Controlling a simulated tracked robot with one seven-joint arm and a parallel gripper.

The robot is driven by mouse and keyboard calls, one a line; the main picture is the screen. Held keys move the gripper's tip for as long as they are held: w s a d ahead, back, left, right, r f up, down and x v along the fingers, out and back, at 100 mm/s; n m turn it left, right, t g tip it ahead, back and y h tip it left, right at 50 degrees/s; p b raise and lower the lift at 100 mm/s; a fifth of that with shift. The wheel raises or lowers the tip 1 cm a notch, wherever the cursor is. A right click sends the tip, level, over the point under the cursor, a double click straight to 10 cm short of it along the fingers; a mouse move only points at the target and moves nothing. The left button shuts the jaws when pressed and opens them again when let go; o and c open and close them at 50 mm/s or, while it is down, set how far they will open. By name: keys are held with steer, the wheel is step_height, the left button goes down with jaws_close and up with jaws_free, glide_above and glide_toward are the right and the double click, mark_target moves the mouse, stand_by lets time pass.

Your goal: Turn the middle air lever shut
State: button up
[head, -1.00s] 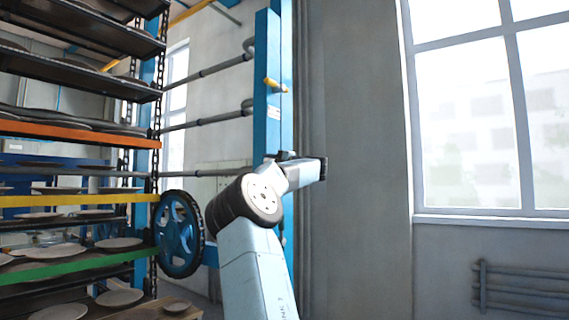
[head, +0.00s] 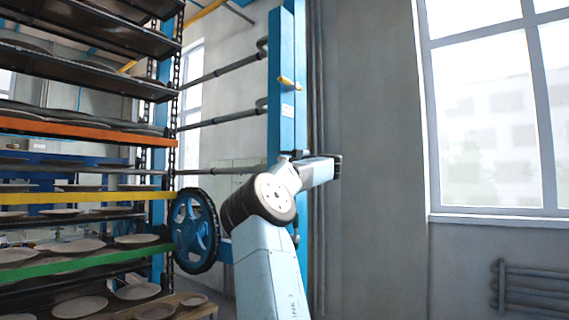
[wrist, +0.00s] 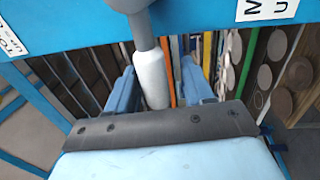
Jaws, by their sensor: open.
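In the wrist view a lever with a grey stem and a pale white grip (wrist: 152,78) hangs down from a blue beam (wrist: 200,28). My gripper (wrist: 160,88) is open, with one blue finger on each side of the grip. I cannot tell whether either finger touches it. In the head view a yellow-handled lever (head: 290,83) sticks out from the upper part of a blue column (head: 287,125). My arm covers the column's lower part, and my fingers cannot be made out there.
A tall rack with plates (head: 75,247) stands at left, with a blue handwheel (head: 195,232) beside it. Grey pipes (head: 222,118) run to the column. A grey wall (head: 375,180), a window (head: 490,120) and a radiator (head: 540,288) are at right.

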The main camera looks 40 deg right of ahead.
steer(key=v, duration=1.3)
steer(key=shift+f, duration=0.1)
